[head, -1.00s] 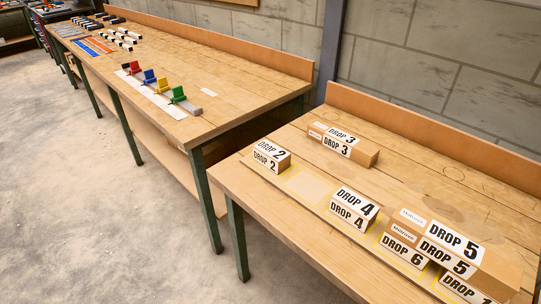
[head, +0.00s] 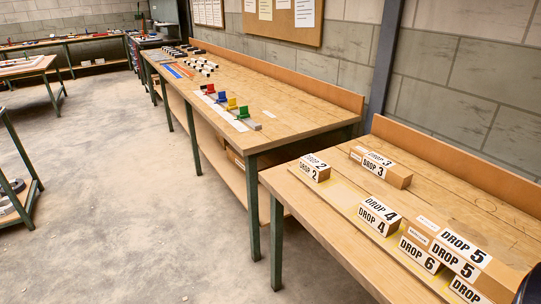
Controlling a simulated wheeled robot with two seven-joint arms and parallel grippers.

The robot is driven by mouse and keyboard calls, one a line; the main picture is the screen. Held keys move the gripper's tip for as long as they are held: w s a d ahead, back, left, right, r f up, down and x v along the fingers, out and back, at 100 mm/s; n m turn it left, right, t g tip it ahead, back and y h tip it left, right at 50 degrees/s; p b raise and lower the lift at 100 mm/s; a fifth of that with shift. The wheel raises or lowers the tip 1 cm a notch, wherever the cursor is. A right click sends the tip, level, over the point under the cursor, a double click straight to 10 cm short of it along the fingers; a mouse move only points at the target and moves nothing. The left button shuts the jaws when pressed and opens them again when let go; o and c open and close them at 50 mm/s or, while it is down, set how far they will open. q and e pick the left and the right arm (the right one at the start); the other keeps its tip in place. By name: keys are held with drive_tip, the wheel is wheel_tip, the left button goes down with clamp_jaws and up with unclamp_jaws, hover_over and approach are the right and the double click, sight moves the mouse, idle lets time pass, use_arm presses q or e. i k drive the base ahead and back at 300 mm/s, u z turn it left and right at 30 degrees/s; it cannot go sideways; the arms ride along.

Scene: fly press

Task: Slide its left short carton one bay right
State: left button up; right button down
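Cartons with DROP labels sit on the near wooden bench at the right. The short DROP 2 carton (head: 314,168) is at the left end of a front row on a pale strip with yellow markings. An empty bay (head: 344,194) lies between it and the short DROP 4 carton (head: 379,217). The short DROP 6 carton (head: 420,250) is further right, and another short carton (head: 468,291) is partly cut off. Long DROP 5 carton (head: 465,258) is above or behind these two; I cannot tell which. Long DROP 3 carton (head: 381,169) lies behind the row. Neither gripper shows.
A second bench (head: 290,110) extends away, bearing coloured blocks (head: 230,103) and other small items. A wooden backboard (head: 460,160) and block wall close off the rear. Open concrete floor (head: 130,200) lies to the left. A dark shape (head: 531,288) shows at the right edge.

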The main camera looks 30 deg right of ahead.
sight(318, 170)
drive_tip(key=u, duration=0.3)
drive_tip(key=i, duration=1.65)
drive_tip(key=z, duration=1.05)
drive_tip(key=i, duration=1.2)
drive_tip(key=z, duration=1.2)
